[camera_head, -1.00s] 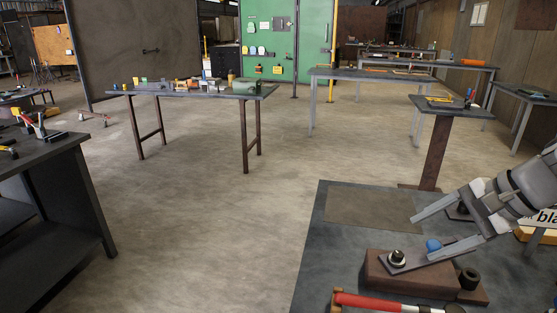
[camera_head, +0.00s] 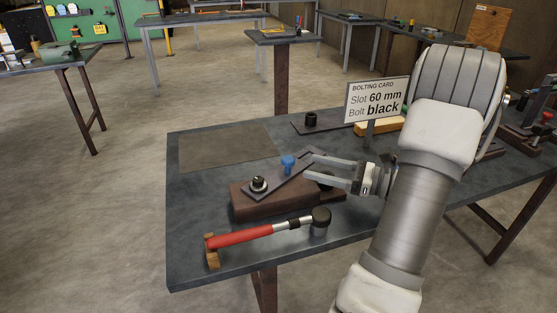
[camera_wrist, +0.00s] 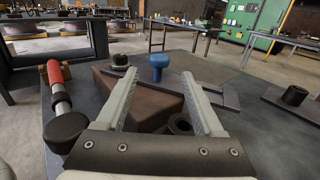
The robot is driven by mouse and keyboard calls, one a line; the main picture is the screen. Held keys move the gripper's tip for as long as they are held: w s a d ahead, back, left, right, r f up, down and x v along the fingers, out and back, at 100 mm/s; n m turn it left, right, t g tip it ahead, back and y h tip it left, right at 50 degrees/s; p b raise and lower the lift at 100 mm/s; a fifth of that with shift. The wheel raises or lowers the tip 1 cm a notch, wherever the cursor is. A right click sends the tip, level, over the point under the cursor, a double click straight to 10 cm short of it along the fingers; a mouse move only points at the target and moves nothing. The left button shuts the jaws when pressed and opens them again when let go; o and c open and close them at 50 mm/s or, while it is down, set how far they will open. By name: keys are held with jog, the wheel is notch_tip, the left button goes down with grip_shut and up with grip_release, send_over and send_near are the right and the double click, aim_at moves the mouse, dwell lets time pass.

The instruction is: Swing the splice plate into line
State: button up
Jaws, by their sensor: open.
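The splice plate (camera_head: 274,180), a flat grey bar, lies slantwise over a brown block (camera_head: 243,207). A black bolt head or nut on a pale washer (camera_head: 258,184) sits at its near left end. A blue knob (camera_head: 288,162) stands up near its other end. My gripper (camera_head: 310,167) is open at the right of the block, its fingers pointing left toward the knob and the plate's far end. In the wrist view the knob (camera_wrist: 158,62) stands beyond and between the open fingertips. A dark ring (camera_wrist: 180,123) lies between the fingers. Contact with the plate is unclear.
A red-handled hammer (camera_head: 250,235) lies in front of the block, on a wooden piece. A card (camera_head: 376,99) reads slot 60 mm, bolt black. Another plate with a black collar (camera_head: 311,119) lies behind. A brown mat (camera_head: 225,148) at the table's back left is clear.

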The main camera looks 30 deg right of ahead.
aim_at(282, 160)
jog(key=b+x, duration=0.2)
jog(key=x, duration=0.9)
jog(key=shift+b, duration=0.3)
jog(key=shift+s, duration=0.1)
grip_shut()
dwell(0.7)
